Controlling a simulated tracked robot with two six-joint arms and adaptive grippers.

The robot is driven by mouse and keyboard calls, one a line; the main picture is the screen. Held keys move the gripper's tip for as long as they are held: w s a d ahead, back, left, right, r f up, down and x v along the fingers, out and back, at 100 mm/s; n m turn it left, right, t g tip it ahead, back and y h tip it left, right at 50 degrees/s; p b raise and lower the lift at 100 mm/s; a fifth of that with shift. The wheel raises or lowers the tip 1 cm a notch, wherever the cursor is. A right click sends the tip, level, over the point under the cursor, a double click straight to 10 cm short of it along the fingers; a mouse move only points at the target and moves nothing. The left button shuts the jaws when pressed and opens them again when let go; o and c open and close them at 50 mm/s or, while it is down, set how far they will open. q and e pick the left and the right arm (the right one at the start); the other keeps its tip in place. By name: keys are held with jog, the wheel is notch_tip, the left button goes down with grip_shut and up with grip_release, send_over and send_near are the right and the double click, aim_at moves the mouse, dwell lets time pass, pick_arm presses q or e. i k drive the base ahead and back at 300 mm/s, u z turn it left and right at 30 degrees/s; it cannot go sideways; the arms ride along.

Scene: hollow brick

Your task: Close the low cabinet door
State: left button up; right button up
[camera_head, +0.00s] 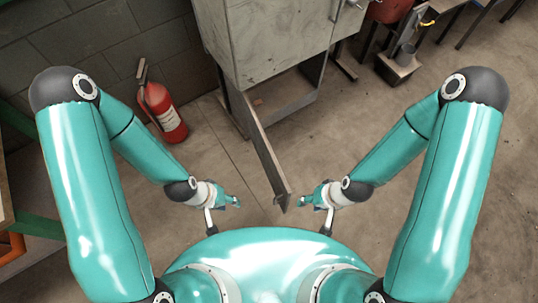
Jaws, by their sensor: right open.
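A worn grey cabinet (270,40) stands ahead at the top middle. Its low door (264,150) is open and seen almost edge-on, hinged at the left of the lower opening and reaching out toward me. The low compartment (290,105) is exposed behind it. My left gripper (234,201) is just left of the door's free end, apart from it; its fingers are too small to tell open or shut. My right gripper (305,201) is open and empty, just right of the door's free end, with a small gap between them.
A red fire extinguisher (162,110) stands on the floor left of the cabinet by a block wall (100,45). A metal stand (398,62) and a red container (388,10) are at the upper right. The floor right of the door is clear.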

aim_at(280, 185)
jog(key=k, duration=0.55)
jog(key=z, duration=1.65)
jog(key=i, duration=0.1)
jog(key=u, duration=2.75)
jog(key=k, duration=0.4)
jog(key=z, duration=0.05)
jog(key=i, duration=0.45)
jog(key=z, duration=0.1)
